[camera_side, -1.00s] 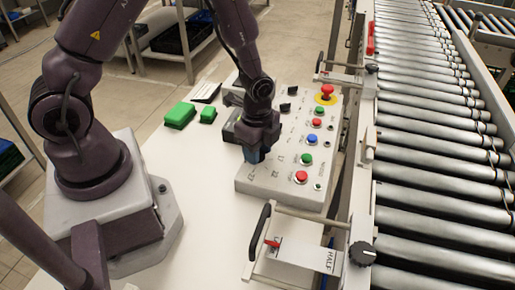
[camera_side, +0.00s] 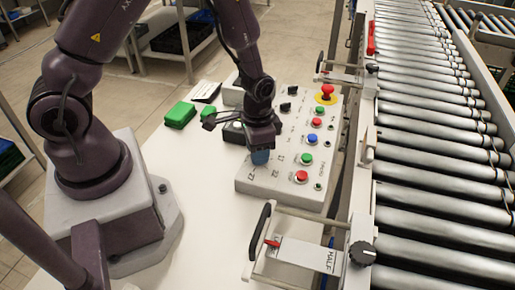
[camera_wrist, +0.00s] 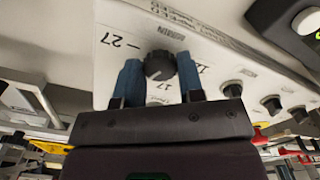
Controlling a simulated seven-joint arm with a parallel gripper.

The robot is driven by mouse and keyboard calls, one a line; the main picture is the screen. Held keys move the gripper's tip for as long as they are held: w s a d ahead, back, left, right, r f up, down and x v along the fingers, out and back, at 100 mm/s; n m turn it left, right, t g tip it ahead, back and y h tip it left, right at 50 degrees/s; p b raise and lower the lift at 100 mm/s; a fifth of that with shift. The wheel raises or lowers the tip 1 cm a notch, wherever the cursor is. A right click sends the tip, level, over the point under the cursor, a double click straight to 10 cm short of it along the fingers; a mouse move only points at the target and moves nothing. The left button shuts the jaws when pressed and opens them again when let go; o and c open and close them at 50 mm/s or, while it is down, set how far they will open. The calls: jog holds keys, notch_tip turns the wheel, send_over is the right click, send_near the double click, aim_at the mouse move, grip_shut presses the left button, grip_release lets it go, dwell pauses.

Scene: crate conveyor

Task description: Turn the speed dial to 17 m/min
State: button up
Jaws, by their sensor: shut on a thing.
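The speed dial (camera_wrist: 160,65) is a small dark round knob on the light grey control panel (camera_wrist: 75,40). In the wrist view it sits between the two blue fingertips of my gripper (camera_wrist: 159,78), which is shut on it. Printed numbers ring the dial: a 27 at left and a 17 just below the knob; the mark at right is hard to read. A pale pointer line on the knob is too small to read surely. In the side view my gripper (camera_side: 260,157) points down at the panel's left part and hides the dial.
The panel also carries a red stop button on yellow (camera_side: 326,92), and green (camera_side: 306,159), blue (camera_side: 313,138) and red (camera_side: 301,176) buttons. More black knobs (camera_wrist: 271,103) lie right of the dial in the wrist view. A roller conveyor (camera_side: 440,150) runs at right.

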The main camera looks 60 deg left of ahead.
jog(key=n, duration=0.5)
jog(key=shift+n, duration=0.3)
jog(key=n, duration=0.4)
jog(key=shift+n, duration=0.3)
jog(key=o, duration=0.9)
notch_tip(320, 180, up, 13)
dwell(0.4)
